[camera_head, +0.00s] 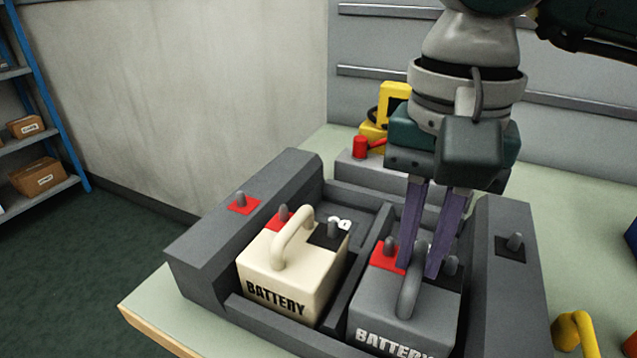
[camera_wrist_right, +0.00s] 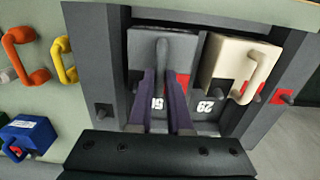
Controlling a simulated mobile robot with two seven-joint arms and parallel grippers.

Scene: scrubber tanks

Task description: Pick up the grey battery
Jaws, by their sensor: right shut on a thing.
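The grey battery (camera_head: 397,310) stands upright in the right compartment of the dark grey tray (camera_head: 215,232), with a grey arched handle, a red patch and a black patch on top. In the wrist view the battery (camera_wrist_right: 140,48) is at the upper middle. My right gripper (camera_head: 419,268) reaches down from above, its purple fingers on either side of the handle and shut on it. The wrist view shows the fingers (camera_wrist_right: 162,78) at the handle too. The battery appears to sit in its compartment. My left gripper is not in view.
A cream battery (camera_head: 290,268) fills the left compartment, close beside the grey one. The tray has raised walls and upright terminal posts. Behind it stand a yellow device (camera_head: 393,100) and a red knob (camera_head: 360,147). A yellow handle (camera_head: 575,335) and blue battery (camera_wrist_right: 28,135) lie to one side.

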